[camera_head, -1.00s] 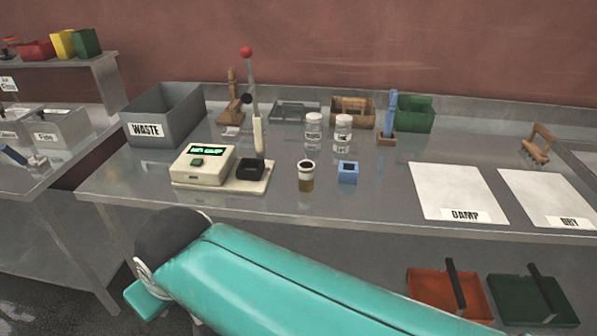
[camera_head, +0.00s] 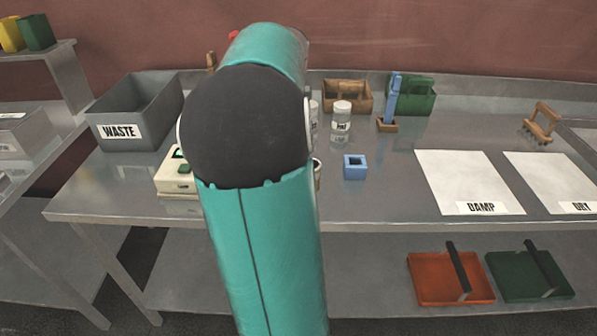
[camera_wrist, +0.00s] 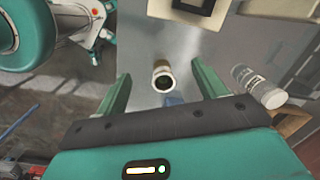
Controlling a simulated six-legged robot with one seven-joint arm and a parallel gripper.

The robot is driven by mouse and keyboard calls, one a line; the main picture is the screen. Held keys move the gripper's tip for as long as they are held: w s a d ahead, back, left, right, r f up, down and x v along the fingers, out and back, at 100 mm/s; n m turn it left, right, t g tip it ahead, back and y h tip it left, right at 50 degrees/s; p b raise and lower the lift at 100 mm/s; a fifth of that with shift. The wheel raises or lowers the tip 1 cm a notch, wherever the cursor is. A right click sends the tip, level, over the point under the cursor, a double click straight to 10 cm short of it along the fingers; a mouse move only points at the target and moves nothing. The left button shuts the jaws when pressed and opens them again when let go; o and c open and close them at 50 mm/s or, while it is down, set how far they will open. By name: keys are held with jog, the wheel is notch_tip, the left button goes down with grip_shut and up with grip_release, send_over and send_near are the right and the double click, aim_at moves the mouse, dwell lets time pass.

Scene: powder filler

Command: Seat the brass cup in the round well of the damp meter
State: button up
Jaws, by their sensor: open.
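The brass cup (camera_wrist: 163,80), with a pale rim and dark mouth, stands on the steel bench. In the wrist view it appears between the two green fingers of my gripper (camera_wrist: 161,68). The fingers are spread wide, with space on both sides of the cup, and hold nothing. In the head view only a sliver of the cup (camera_head: 317,172) shows beside my arm. The damp meter (camera_head: 177,181) is a cream box, mostly hidden behind my arm. Its cream base (camera_wrist: 223,14) and black part show at the top of the wrist view. The well's inside cannot be made out.
A small blue block (camera_head: 355,166) sits just right of the cup. Clear lidded jars (camera_head: 341,122) stand behind it. A grey waste bin (camera_head: 135,112) is at the left. White damp (camera_head: 469,181) and dry (camera_head: 556,181) sheets lie at the right.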

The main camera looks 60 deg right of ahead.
aim_at(318, 164)
jog(key=s+d+m+g, duration=0.1)
jog(key=s+d+m, duration=0.3)
jog(key=s+d, duration=0.15)
jog(key=f, duration=0.8)
jog(key=shift+w+d+f, duration=0.2)
jog(key=shift+d+f, duration=0.05)
jog(key=shift+d, duration=0.05)
jog(key=shift+w+f, duration=0.15)
jog(key=shift+f, duration=0.4)
notch_tip(318, 164, down, 5)
jog(key=shift+a+r, duration=0.1)
jog(key=c, duration=1.1)
jog(key=shift+r, duration=0.1)
